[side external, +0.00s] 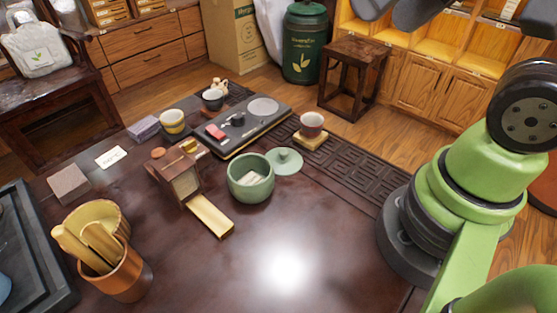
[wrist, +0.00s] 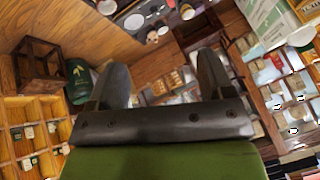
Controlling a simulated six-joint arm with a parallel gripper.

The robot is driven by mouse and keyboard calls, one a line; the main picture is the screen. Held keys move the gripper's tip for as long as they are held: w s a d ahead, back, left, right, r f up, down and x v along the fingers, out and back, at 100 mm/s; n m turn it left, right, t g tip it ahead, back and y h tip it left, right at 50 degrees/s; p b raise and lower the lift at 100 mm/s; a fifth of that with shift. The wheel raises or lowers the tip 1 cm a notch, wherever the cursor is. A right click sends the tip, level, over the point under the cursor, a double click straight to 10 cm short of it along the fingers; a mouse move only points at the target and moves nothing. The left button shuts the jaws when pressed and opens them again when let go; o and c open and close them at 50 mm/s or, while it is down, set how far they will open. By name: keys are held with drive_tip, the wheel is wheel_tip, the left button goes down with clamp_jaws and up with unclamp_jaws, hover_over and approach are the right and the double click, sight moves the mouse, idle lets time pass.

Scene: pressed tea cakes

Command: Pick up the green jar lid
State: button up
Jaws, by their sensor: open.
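The green jar lid (side external: 284,161) is a round, pale green disc with a small knob. It lies knob up on the dark table, right beside the open green jar (side external: 250,190), at the edge of a patterned dark mat. The jar has something pale inside. My gripper (wrist: 160,78) shows in the wrist view with two dark fingers spread wide and nothing between them. It points at the room's furniture, and I cannot make out the lid in that view. In the side external view the lid is clear of my arm.
A cup on a wooden coaster (side external: 311,137) stands right behind the lid. A black tea tray (side external: 252,125) with small items lies behind. A wooden box (side external: 178,178) stands left of the jar, and a holder with wooden tools (side external: 125,275) is front left. The front middle table is clear.

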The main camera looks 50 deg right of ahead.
drive_tip(key=w+f+n+g, duration=0.3)
drive_tip(key=w+n, duration=0.1)
drive_tip(key=w, duration=0.3)
drive_tip(key=n+g+h, duration=0.3)
drive_tip(key=n+g, duration=0.2)
drive_tip(key=n, duration=0.3)
hover_over(283, 151)
drive_tip(key=a, duration=0.1)
drive_tip(key=f, duration=2.2)
drive_tip(key=shift+w+a, duration=0.1)
drive_tip(key=shift+w, duration=0.2)
drive_tip(key=f, duration=0.4)
drive_tip(key=d+f, duration=0.1)
drive_tip(key=shift+s+d+f, duration=0.1)
drive_tip(key=shift+s+f, duration=0.25)
drive_tip(key=shift+f, duration=0.05)
drive_tip(key=c, duration=0.7)
